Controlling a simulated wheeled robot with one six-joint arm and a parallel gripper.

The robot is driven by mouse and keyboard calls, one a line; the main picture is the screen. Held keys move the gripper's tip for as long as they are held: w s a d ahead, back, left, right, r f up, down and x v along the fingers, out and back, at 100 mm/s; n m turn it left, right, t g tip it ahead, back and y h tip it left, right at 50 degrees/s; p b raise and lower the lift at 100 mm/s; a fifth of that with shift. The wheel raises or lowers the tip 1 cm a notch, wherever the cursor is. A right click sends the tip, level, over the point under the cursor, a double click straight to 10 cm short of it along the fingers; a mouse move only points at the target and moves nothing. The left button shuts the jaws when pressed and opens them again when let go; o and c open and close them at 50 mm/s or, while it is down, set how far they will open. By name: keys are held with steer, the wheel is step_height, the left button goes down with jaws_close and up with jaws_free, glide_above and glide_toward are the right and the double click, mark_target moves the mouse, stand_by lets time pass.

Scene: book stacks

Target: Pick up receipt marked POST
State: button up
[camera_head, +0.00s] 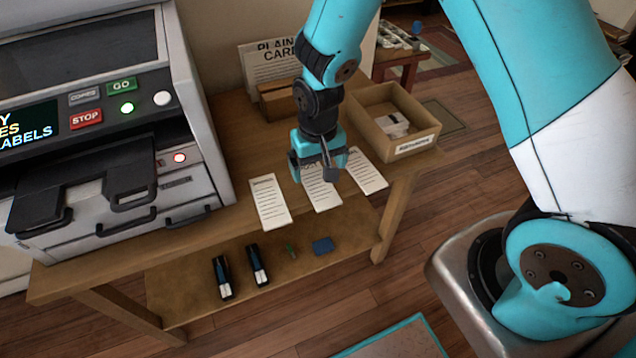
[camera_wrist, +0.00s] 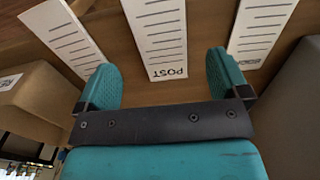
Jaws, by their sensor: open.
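Three white printed slips lie side by side on the wooden table. In the wrist view, the middle slip reads POST, upside down; this is the receipt marked POST (camera_wrist: 163,42). In the head view it is the middle slip (camera_head: 323,194), its far end partly hidden by my gripper (camera_head: 322,176). In the wrist view my gripper (camera_wrist: 160,88) is open and empty, its teal fingers either side of the POST end. The left slip (camera_head: 270,202) and right slip (camera_head: 367,171) lie beside it. Whether the fingers touch the table I cannot tell.
A grey copier (camera_head: 205,150) stands left of the slips. An open cardboard box (camera_head: 430,133) with a label stands to the right. A sign (camera_head: 262,62) stands behind. Two dark staplers (camera_head: 258,265) and a blue item (camera_head: 323,245) lie on the lower shelf.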

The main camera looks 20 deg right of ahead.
mark_target(317, 183)
step_height(317, 183, down, 4)
steer(key=shift+w+a+f, duration=0.1)
steer(key=shift+f, duration=0.1)
steer(key=c, duration=1)
steer(key=shift+r, duration=0.1)
